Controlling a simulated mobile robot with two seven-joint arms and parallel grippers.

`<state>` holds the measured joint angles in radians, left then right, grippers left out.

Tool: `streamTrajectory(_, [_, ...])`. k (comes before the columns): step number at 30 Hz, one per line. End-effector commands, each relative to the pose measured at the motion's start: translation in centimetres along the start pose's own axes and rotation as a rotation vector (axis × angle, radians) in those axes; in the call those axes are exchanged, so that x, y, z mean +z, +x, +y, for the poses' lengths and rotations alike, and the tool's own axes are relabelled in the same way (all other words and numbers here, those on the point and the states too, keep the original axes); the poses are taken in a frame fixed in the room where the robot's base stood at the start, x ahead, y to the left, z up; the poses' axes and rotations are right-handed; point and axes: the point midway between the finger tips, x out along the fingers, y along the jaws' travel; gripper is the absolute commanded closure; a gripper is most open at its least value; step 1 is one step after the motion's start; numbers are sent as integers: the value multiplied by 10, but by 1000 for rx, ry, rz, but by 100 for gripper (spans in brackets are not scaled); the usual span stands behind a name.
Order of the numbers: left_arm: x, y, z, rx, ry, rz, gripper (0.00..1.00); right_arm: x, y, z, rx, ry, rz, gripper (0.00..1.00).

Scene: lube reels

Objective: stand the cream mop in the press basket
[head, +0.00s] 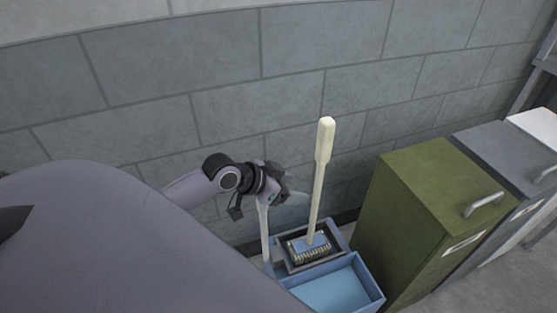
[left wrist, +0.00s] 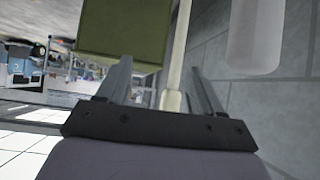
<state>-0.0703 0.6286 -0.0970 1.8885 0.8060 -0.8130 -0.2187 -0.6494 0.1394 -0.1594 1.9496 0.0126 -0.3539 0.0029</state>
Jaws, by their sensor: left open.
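The cream mop (head: 318,185) stands nearly upright, leaning slightly, with its fringed blue-topped head in the dark-rimmed press basket (head: 283,258) on the blue bucket. My left gripper (head: 289,196) is open just left of the mop's handle, below its thick grip, apart from it in the head view. In the left wrist view, the cream handle (left wrist: 178,60) shows between the two open fingers (left wrist: 160,85); whether it is within their reach I cannot tell. My right gripper is not in view.
The blue bucket (head: 376,290) holds light blue water. A pale pole (head: 264,232) rises at the press's left, below my left gripper. A green bin (head: 405,215) and a grey bin (head: 508,160) stand to the right. A grey block wall (head: 270,100) is close behind.

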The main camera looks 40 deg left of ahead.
Motion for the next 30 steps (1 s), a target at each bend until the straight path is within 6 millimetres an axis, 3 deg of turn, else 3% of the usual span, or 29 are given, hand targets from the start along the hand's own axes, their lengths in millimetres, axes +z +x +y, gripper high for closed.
streamTrajectory(1, [27, 7, 19, -11, -30, -5, 34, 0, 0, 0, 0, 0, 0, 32])
streamTrajectory(6, [94, 14, 71, -79, -88, 6, 34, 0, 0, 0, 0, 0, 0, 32])
streamTrajectory(12, [148, -1, 129, -148, -125, 21, 34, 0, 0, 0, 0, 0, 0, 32])
streamTrajectory(18, [166, -12, 153, -179, -127, 30, 34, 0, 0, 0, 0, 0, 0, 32])
streamTrajectory(30, [161, -18, 155, -181, -124, 30, 34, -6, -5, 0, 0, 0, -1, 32])
